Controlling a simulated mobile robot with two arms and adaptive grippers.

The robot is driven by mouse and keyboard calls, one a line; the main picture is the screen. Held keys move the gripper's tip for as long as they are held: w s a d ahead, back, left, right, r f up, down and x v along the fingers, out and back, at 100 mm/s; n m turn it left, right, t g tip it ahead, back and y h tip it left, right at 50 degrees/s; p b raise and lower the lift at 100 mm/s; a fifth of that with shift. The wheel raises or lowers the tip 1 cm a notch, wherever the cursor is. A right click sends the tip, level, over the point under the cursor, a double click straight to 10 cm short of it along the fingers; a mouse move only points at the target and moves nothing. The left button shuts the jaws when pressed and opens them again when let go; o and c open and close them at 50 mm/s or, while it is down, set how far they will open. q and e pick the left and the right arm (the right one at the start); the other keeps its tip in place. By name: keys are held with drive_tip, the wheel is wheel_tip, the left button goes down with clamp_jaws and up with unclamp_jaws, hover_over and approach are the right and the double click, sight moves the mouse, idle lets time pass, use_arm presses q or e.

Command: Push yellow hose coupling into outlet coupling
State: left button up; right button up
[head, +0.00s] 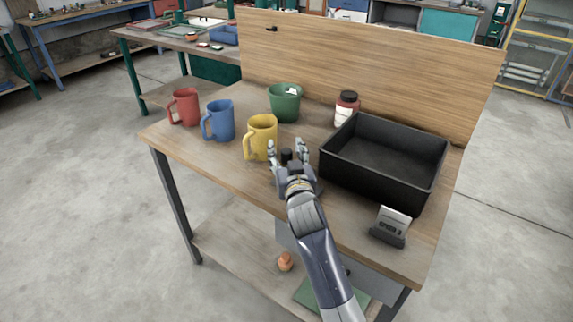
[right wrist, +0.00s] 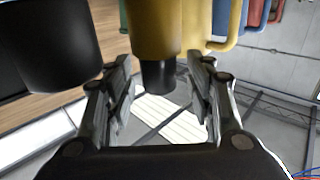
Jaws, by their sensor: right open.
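My left gripper is out of view.
A blue mug (head: 218,120), a red mug (head: 184,107) and a green pot (head: 285,102) stand left and behind. A small grey stand (head: 391,226) sits near the bench's front right.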

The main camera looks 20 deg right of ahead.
clamp_jaws()
drive_tip(key=shift+r, duration=0.1)
